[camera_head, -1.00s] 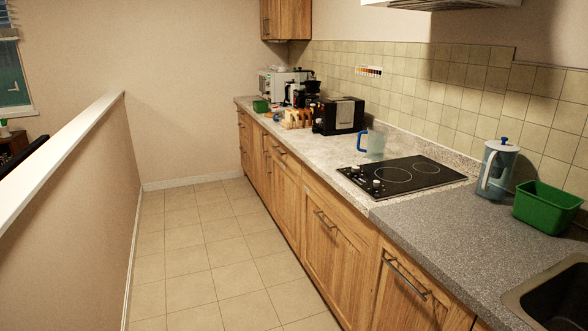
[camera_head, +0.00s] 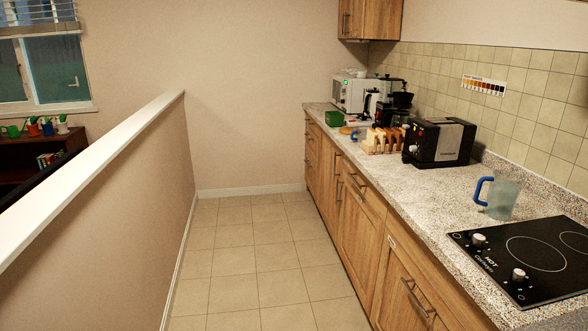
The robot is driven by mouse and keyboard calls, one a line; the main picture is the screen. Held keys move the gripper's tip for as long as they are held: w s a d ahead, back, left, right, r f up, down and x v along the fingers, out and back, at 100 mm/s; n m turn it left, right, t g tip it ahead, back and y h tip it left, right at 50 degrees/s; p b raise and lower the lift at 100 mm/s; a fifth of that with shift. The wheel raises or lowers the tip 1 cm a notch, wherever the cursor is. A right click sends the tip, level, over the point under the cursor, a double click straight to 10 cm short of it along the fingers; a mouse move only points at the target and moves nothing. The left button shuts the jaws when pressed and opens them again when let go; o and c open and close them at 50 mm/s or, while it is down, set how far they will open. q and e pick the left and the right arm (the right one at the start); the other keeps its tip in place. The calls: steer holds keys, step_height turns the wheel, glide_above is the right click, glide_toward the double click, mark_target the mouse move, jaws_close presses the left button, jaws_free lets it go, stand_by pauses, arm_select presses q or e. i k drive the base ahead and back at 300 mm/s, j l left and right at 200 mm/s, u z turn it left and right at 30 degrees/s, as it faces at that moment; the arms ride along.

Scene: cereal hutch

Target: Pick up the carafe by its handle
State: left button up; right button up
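A clear, bluish jug with a blue handle (camera_head: 504,200) stands upright on the counter at the right, just behind the stove top. Its handle points left, toward the counter's front edge. Farther back, a black coffee maker (camera_head: 400,101) stands on the counter with a pale vessel with a dark handle (camera_head: 370,104) beside it; details there are too small to tell. I cannot tell for sure which of these is the carafe. Neither of my grippers shows in this view.
A black stove top (camera_head: 525,258) with knobs lies at the right front. A black toaster (camera_head: 440,142), a toast rack (camera_head: 384,140), a green box (camera_head: 334,118) and a white microwave (camera_head: 350,93) line the counter. The tiled floor (camera_head: 255,255) is clear between the cabinets and a half wall (camera_head: 135,190).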

mark_target(399, 116)
steer(key=i+u, duration=0.1)
steer(key=i, duration=1.25)
steer(key=i+z, duration=0.25)
steer(key=i+j+z, duration=0.1)
steer(key=i+z, duration=0.4)
steer(key=z, duration=0.25)
steer(key=i+j+z, duration=0.1)
steer(key=z, duration=0.35)
steer(key=i+j+z, duration=0.2)
steer(key=z, duration=0.25)
steer(key=i+j+z, duration=0.1)
steer(key=i+z, duration=0.15)
steer(key=z, duration=0.15)
steer(key=i+j+z, duration=0.15)
steer(key=z, duration=0.3)
steer(key=i, duration=0.05)
